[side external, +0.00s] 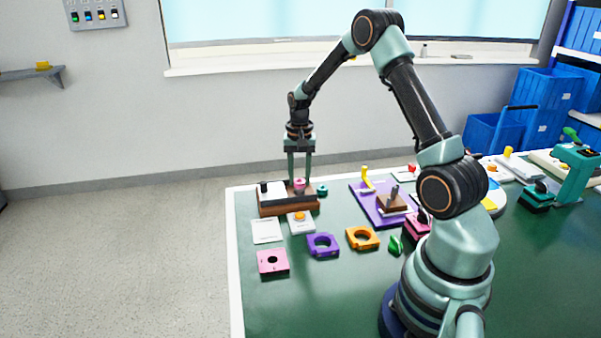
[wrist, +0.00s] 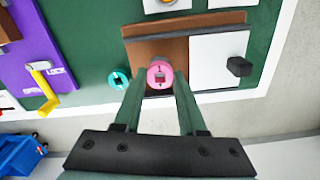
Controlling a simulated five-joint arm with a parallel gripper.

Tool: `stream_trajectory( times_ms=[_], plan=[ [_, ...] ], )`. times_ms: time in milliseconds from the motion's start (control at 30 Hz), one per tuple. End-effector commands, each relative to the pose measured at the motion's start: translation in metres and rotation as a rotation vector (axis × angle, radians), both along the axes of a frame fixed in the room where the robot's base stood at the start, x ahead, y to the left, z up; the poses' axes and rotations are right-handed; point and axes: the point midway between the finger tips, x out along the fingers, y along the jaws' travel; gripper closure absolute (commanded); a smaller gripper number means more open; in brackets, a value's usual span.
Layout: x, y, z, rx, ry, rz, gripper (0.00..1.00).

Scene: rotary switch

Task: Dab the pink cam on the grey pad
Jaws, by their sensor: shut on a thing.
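The pink cam (side external: 299,184) is a small round piece with a dark square hole, which shows in the wrist view (wrist: 160,76). My gripper (side external: 299,181) points down and is shut on the cam, one finger on each side. The cam is over the brown wooden block (side external: 292,208), at its right part.
A white plate (wrist: 218,58) with a black knob (wrist: 239,67) covers the block's other part. A teal ring (wrist: 118,79) lies close beside the block. A purple board (side external: 368,207) with a yellow lever (side external: 366,178) stands to the right. Purple (side external: 322,245) and orange (side external: 362,238) pieces lie in front.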

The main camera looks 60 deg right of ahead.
Motion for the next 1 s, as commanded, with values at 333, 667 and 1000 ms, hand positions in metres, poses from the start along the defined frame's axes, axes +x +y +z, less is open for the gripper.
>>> stream_trajectory(
  times_ms=[333,667,1000],
  plan=[
    [0.0,0.0,0.026,0.0,-0.001,0.0,1.0],
    [0.0,0.0,0.05,0.0,-0.001,0.0,1.0],
    [0.0,0.0,0.059,0.001,0.001,0.0,1.0]
  ],
)
